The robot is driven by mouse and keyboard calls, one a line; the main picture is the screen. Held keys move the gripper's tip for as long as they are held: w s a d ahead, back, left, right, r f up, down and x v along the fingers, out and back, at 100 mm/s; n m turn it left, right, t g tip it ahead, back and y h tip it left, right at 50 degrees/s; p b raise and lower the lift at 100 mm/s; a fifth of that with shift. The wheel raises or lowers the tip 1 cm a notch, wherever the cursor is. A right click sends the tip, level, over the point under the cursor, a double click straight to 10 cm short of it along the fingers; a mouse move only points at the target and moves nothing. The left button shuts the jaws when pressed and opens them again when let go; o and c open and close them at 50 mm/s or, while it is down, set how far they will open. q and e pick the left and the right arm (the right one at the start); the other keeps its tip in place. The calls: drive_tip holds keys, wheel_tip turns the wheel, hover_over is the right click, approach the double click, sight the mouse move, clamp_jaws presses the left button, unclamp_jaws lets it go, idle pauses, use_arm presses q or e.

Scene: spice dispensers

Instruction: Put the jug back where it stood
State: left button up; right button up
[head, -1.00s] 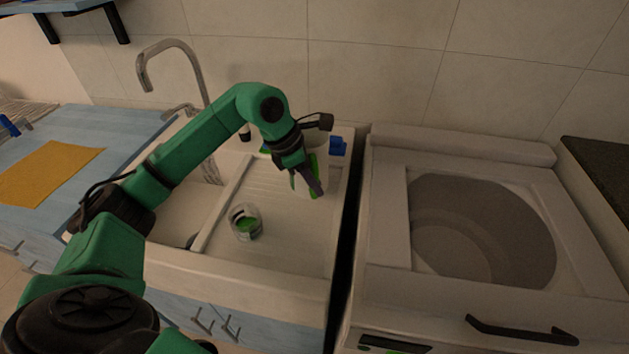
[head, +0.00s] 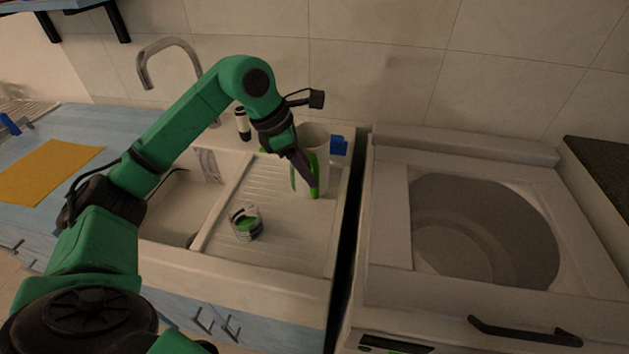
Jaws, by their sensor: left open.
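The jug (head: 318,148) is pale with a green handle or stripe on its front. It stands upright on the ribbed drainboard of the sink unit, towards the back right. My left gripper (head: 305,178) is open at the front left of the jug and partly covers it. I cannot tell whether the fingers touch it. My right gripper is not in view.
A blue-topped item (head: 338,145) is right of the jug, and a black-and-white dispenser (head: 243,124) is behind the arm. The sink basin and tap (head: 172,45) lie left. An open-topped washer (head: 480,235) stands right across a dark gap.

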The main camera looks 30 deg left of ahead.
use_arm(q)
drive_tip(key=v, duration=0.7)
drive_tip(key=shift+r, duration=0.2)
